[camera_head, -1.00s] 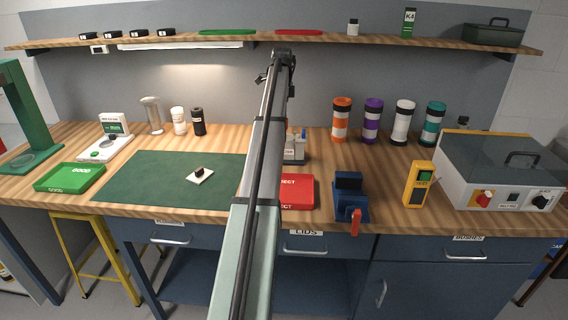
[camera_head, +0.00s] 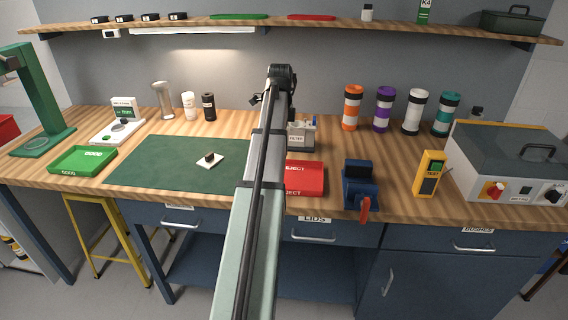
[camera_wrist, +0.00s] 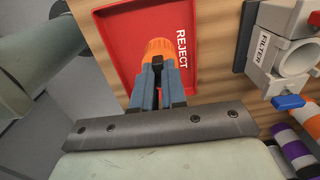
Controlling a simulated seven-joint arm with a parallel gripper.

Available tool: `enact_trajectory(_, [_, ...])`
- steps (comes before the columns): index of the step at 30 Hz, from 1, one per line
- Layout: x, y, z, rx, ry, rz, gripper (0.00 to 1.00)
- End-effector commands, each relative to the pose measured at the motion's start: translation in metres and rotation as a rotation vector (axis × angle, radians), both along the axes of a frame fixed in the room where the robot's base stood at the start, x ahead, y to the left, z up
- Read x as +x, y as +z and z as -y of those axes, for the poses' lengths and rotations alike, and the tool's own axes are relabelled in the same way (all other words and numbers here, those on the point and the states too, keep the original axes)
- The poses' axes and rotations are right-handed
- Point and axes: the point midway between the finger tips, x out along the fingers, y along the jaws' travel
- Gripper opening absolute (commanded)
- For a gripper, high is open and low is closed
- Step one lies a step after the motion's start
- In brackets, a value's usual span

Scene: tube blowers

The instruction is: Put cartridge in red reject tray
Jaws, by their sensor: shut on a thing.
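In the wrist view my gripper (camera_wrist: 158,75) is shut on an orange cartridge (camera_wrist: 160,46), of which only the ribbed orange end shows past the fingers. The cartridge is over the red reject tray (camera_wrist: 118,32), near the "REJECT" lettering. I cannot tell whether it touches the tray floor. In the head view the red reject tray (camera_head: 306,178) lies right of my arm, which covers its left part. My gripper and the cartridge are hidden behind the arm there.
A filter fixture (camera_head: 301,134) stands behind the tray. A blue vise with a red handle (camera_head: 358,188) stands to its right. A green mat (camera_head: 150,170) with a white pad (camera_head: 210,163) lies left. A green GOOD tray (camera_head: 82,161) is farther left. Several banded jars (camera_head: 384,108) stand at the back.

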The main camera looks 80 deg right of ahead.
Motion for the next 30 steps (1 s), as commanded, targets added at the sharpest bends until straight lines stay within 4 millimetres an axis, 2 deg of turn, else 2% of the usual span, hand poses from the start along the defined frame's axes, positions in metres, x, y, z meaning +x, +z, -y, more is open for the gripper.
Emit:
enact_trajectory(1, [0.000,-0.010,-0.002,0.003,0.000,0.000,0.00])
enact_trajectory(6, [0.000,-0.035,-0.001,0.002,0.001,0.000,0.00])
enact_trajectory(13, [0.000,-0.051,-0.001,0.001,0.001,0.000,0.00])
enact_trajectory(19, [0.000,-0.075,-0.001,0.001,0.001,0.000,0.00])
enact_trajectory(30, [0.000,-0.079,0.000,0.000,0.001,0.000,0.00])
